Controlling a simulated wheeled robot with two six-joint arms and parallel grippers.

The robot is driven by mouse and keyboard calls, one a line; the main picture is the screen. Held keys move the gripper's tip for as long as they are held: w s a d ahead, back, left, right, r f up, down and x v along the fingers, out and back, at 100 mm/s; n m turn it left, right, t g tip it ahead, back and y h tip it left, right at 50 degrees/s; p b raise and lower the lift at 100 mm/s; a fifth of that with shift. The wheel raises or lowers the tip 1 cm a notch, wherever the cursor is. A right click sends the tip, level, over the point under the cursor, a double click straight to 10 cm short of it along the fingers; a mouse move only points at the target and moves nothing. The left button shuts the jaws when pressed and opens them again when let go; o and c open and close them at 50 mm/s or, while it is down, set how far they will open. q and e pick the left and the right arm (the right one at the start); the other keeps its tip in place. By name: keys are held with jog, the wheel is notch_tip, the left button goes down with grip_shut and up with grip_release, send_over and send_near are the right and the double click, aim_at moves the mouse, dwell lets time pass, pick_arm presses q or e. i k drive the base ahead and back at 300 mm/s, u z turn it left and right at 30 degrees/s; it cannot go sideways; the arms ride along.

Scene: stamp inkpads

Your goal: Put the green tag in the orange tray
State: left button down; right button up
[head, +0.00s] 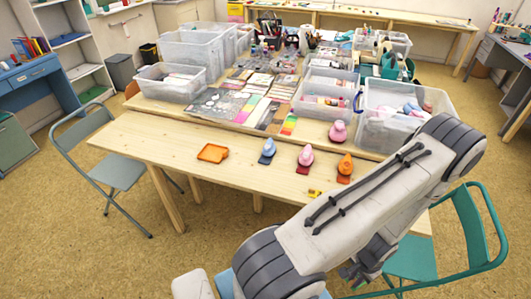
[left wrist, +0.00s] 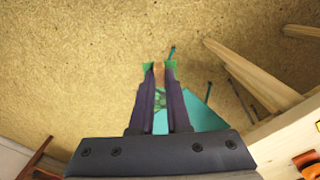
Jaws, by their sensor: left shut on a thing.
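The orange tray (head: 213,152) lies flat on the near wooden table, left of a row of stampers. My left gripper (head: 362,274) is low in the head view, past the table's near edge, mostly hidden behind my own arm. In the left wrist view the fingers (left wrist: 159,70) are close together around a small thing. Green edges of it, which I take for the green tag (left wrist: 172,66), show at the fingertips; the fingers hide the rest. My right gripper is not in view.
Blue (head: 267,150), pink (head: 305,158) and orange (head: 345,167) stampers stand right of the tray. A small yellow item (head: 314,193) lies near the table edge. A teal chair (head: 415,258) stands beside my gripper. The table left of the tray is clear.

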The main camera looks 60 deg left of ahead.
aim_at(216, 150)
jog(key=z, duration=1.8)
jog(key=k, duration=2.75)
jog(key=u, duration=2.1)
